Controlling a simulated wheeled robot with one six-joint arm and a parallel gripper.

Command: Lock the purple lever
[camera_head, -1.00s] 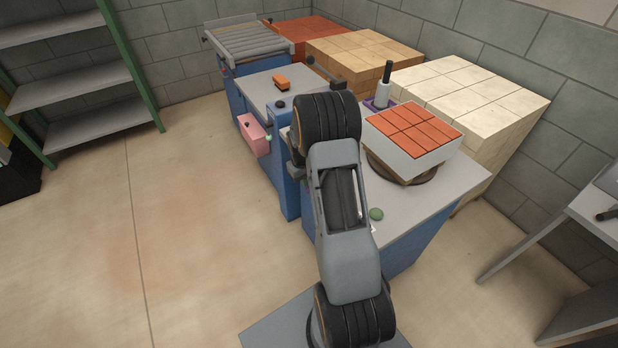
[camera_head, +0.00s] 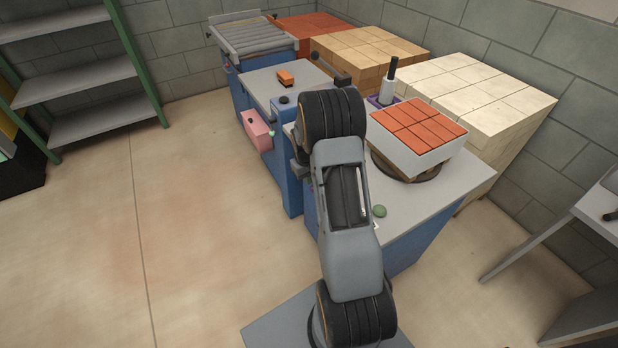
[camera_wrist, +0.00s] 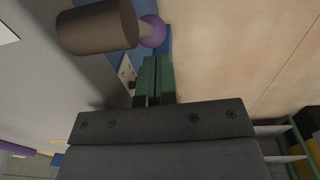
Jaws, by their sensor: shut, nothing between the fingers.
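In the wrist view, a purple ball joint (camera_wrist: 153,31) carries a thick brown cylinder (camera_wrist: 95,27) pointing left; together they look like the purple lever. My gripper (camera_wrist: 156,60) has green fingers, pressed together with nothing between them. Their tips point at the purple ball and lie just below it in the picture; I cannot tell if they touch. In the head view my arm hides the gripper and most of the lever's side of the blue machine (camera_head: 412,240).
A pink box (camera_head: 257,130) juts from the front. Brick stacks (camera_head: 480,85) stand behind, a shelf (camera_head: 90,70) at left. The floor (camera_head: 200,230) at left is clear.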

